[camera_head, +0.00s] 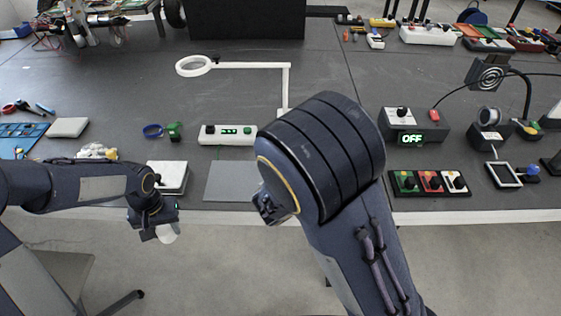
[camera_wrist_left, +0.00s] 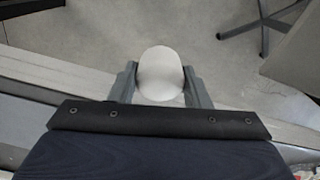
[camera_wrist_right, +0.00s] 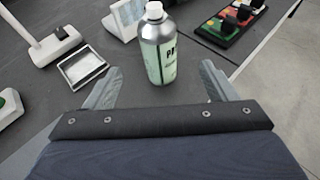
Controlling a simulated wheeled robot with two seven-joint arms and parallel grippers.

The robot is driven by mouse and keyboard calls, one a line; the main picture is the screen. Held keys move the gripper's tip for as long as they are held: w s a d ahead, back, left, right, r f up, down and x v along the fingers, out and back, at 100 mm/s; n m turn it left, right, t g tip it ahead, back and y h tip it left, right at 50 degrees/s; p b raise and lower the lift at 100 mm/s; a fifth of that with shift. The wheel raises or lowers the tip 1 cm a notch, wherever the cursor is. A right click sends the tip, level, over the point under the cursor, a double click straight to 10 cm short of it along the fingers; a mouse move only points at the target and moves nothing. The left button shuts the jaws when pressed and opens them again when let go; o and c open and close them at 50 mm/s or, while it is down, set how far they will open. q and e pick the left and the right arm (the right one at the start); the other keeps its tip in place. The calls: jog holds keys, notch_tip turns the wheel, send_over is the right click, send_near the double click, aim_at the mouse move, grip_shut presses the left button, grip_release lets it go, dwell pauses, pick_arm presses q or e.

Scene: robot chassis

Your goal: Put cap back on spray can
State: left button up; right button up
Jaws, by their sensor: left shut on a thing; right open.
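The cap (camera_wrist_left: 160,72) is a smooth white rounded piece held between the fingers of my left gripper (camera_wrist_left: 160,88), which is shut on it. In the head view the cap (camera_head: 168,236) hangs from the left gripper (camera_head: 163,226), in front of the table's front edge, above the floor. The spray can (camera_wrist_right: 160,48) is pale green and silver with dark lettering and a white top, and stands upright on the table. My right gripper (camera_wrist_right: 160,88) is open, with the can ahead of and between its fingers, apparently not touching. In the head view I cannot make out the can; my right arm covers the middle.
A panel of coloured switches (camera_head: 430,183) and a box reading OFF (camera_head: 413,135) stand right of my right arm. A grey mat (camera_head: 230,182), a white block (camera_head: 172,176) and a white display box (camera_head: 228,135) lie left of it. A white lamp arm (camera_head: 245,65) stands behind.

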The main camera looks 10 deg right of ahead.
dwell(0.3)
jog(key=x, duration=0.6)
jog(key=shift+w+d, duration=0.25)
jog(key=shift+d, duration=0.1)
jog(key=shift+f, duration=0.1)
pick_arm(q)
jog(key=shift+r, duration=0.2)
pick_arm(e)
jog(key=x, duration=0.5)
jog(key=shift+w+f, duration=0.1)
jog(key=shift+w, duration=0.05)
jog(key=c, duration=1.3)
jog(key=shift+c, duration=0.2)
